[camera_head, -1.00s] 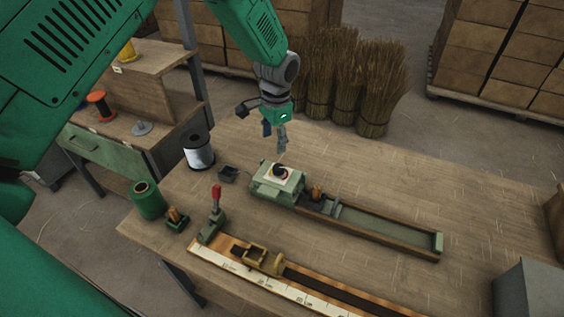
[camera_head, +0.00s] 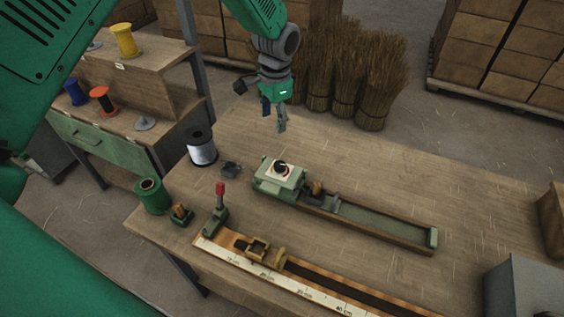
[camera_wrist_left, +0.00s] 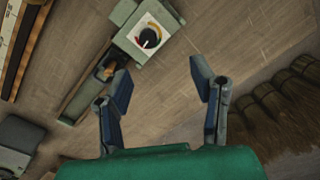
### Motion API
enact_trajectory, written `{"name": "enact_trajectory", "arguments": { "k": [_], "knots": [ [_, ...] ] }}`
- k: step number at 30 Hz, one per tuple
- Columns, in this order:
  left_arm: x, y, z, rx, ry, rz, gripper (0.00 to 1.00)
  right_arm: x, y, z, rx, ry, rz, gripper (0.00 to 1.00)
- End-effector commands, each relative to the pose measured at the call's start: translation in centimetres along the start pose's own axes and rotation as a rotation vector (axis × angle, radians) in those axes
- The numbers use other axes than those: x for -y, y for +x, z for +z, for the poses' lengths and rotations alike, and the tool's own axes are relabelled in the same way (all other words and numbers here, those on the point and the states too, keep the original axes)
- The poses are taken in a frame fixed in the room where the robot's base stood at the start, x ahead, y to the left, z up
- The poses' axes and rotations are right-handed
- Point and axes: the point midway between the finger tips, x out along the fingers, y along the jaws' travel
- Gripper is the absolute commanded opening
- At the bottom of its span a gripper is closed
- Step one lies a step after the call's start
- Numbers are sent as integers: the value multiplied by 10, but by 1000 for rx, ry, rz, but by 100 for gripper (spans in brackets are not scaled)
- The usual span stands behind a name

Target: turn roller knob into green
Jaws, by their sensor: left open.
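The roller knob (camera_head: 281,168) is a black dial on a white plate with a coloured ring, on top of the green roller box (camera_head: 265,184). The knob also shows in the left wrist view (camera_wrist_left: 149,39), with red and orange arc marks around it. My left gripper (camera_head: 281,128) is above the table, behind the knob and apart from it. In the left wrist view its two fingers (camera_wrist_left: 165,80) are spread with nothing between them, and the knob lies ahead, a little left of centre. My right gripper is not in view.
A long green trough (camera_head: 385,222) runs right from the roller box. In front are a ruler rail (camera_head: 290,284) and a red-handled lever (camera_head: 219,200). Spools (camera_head: 201,148) stand at the left. Broom bundles (camera_head: 350,80) stand behind the table. The table's right middle is clear.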

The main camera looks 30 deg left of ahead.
Motion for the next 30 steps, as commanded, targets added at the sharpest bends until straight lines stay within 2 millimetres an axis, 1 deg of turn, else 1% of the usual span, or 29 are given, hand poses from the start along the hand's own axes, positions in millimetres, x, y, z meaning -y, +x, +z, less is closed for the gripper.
{"name": "enact_trajectory", "arguments": {
  "k": [13,17,20,27,30],
  "knots": [
    [-2,-3,-1,1,0,-2,51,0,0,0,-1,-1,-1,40],
    [-1,-12,-2,-1,0,-4,51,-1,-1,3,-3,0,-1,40],
    [0,-28,-1,-3,-1,-3,51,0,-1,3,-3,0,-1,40],
    [4,-79,0,-4,-1,0,51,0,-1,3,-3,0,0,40],
    [5,-96,1,-3,-1,2,51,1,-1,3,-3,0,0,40]
  ]
}}
